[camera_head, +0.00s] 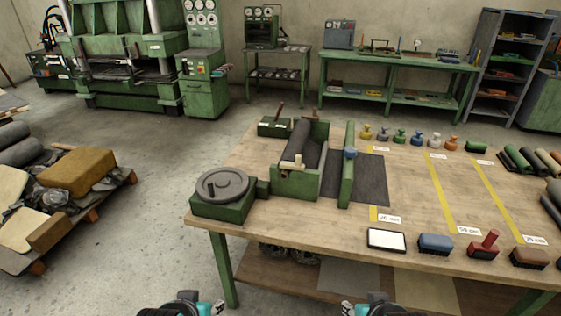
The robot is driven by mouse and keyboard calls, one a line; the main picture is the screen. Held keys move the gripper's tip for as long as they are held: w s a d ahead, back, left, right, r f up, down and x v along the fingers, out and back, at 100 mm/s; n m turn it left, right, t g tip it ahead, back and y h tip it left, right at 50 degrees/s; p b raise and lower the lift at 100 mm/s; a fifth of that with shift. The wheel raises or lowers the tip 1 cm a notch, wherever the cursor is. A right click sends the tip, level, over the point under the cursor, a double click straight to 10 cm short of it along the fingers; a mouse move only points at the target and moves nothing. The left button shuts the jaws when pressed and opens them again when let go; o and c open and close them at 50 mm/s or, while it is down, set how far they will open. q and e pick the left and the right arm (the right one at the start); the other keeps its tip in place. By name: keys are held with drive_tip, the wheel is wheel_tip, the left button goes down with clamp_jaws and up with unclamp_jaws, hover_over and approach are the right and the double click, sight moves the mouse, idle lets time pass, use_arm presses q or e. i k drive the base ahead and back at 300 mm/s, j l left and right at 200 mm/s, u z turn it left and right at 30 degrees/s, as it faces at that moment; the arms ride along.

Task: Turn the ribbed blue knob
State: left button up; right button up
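The blue knob (350,153) sits on the upright green bar (348,175) at the right side of the roller machine on the workbench. It is small in the head view, and its ribs cannot be made out. My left gripper (193,306) and my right gripper (366,307) show only in part at the bottom edge of the view. Both are in front of the bench, well apart from the knob. Whether their fingers are open or shut cannot be told.
The wooden workbench (300,226) holds a dark roller (303,143) in a green frame and a round turntable unit (222,188). A white-faced pad (386,240), brushes and a red-handled tool (486,244) line the front edge. A loaded pallet (38,269) stands at left.

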sight(349, 152)
drive_tip(key=i+l, duration=0.15)
drive_tip(key=l, duration=0.15)
drive_tip(key=i+l, duration=0.1)
drive_tip(key=l, duration=0.25)
drive_tip(key=i+l+u, duration=0.1)
drive_tip(key=l, duration=0.2)
drive_tip(key=i+l, duration=0.2)
drive_tip(key=l, duration=0.15)
drive_tip(key=i+l, duration=0.1)
drive_tip(key=l, duration=0.2)
drive_tip(key=u, duration=0.05)
